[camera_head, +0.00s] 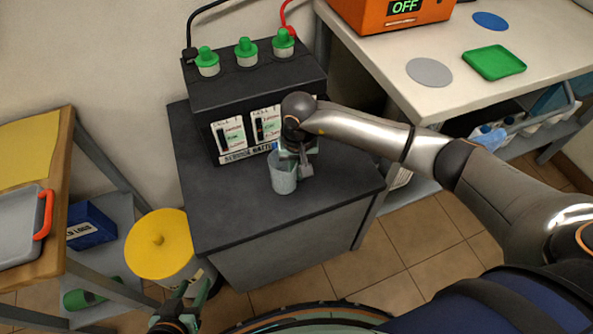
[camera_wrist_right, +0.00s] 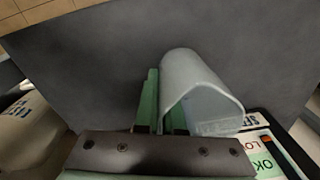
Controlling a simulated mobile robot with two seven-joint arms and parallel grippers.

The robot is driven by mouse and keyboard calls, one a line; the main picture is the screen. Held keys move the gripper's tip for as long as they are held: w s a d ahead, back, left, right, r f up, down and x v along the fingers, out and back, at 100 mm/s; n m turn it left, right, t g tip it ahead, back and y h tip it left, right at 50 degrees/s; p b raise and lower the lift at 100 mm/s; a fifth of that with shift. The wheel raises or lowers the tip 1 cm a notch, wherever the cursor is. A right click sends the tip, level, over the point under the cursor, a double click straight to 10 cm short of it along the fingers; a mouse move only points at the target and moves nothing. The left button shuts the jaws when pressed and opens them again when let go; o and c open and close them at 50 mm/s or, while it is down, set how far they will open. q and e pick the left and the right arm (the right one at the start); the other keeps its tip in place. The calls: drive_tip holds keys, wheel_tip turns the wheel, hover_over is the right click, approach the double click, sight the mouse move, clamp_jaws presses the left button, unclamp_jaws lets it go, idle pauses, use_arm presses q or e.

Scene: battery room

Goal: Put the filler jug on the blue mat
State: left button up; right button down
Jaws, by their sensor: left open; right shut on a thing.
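The filler jug (camera_head: 284,179) is a light grey cup at the front of the dark cabinet top, in front of the battery; I cannot tell whether it touches the top. My right gripper (camera_head: 297,161) is shut on its rim. In the right wrist view the jug (camera_wrist_right: 200,85) shows with one wall between the green fingers (camera_wrist_right: 164,112). The blue mat (camera_head: 490,21) is a flat bare disc at the back of the white table, at the upper right. My left gripper (camera_head: 184,310) is open and empty, low at the front near the yellow-lidded bin.
The battery (camera_head: 255,92) with green caps stands behind the jug. On the white table (camera_head: 455,95) lie a grey disc (camera_head: 429,72) and a green tray (camera_head: 494,62), with an orange charger (camera_head: 390,12) behind. A yellow-lidded bin (camera_head: 157,244) stands left of the cabinet.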

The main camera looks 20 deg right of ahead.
drive_tip(key=c, duration=1)
unclamp_jaws()
drive_tip(key=shift+f, duration=0.1)
